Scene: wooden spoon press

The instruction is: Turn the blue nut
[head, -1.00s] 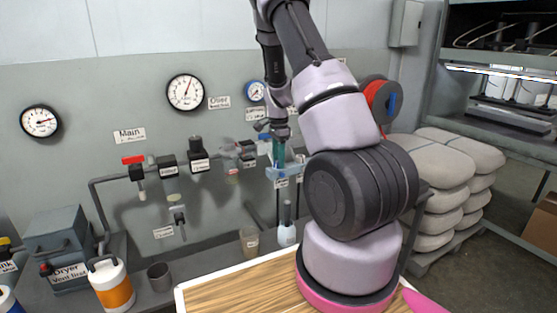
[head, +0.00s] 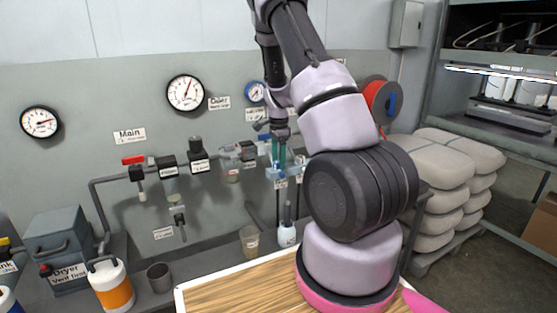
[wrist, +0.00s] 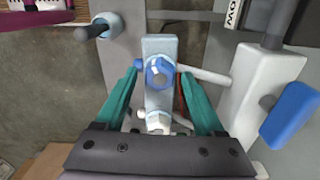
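The blue nut (wrist: 158,72) sits on a pale blue block (wrist: 159,101) with a white fitting at its near end, in the middle of the wrist view. My gripper (wrist: 160,75) has two teal fingers, one on each side of the block and nut. A gap shows on both sides of the nut; it is not gripped. I cannot tell how far the fingertips are from it in depth. In the head view my gripper (head: 278,150) points down at the pipe fittings on the wall, and the nut cannot be made out clearly.
A large blue handle (wrist: 291,116) on a white body stands right of my gripper in the wrist view. A rod with a pale blue collar (wrist: 107,25) is at upper left. In the head view a beaker (head: 249,241) and a bottle (head: 287,235) stand below the pipes.

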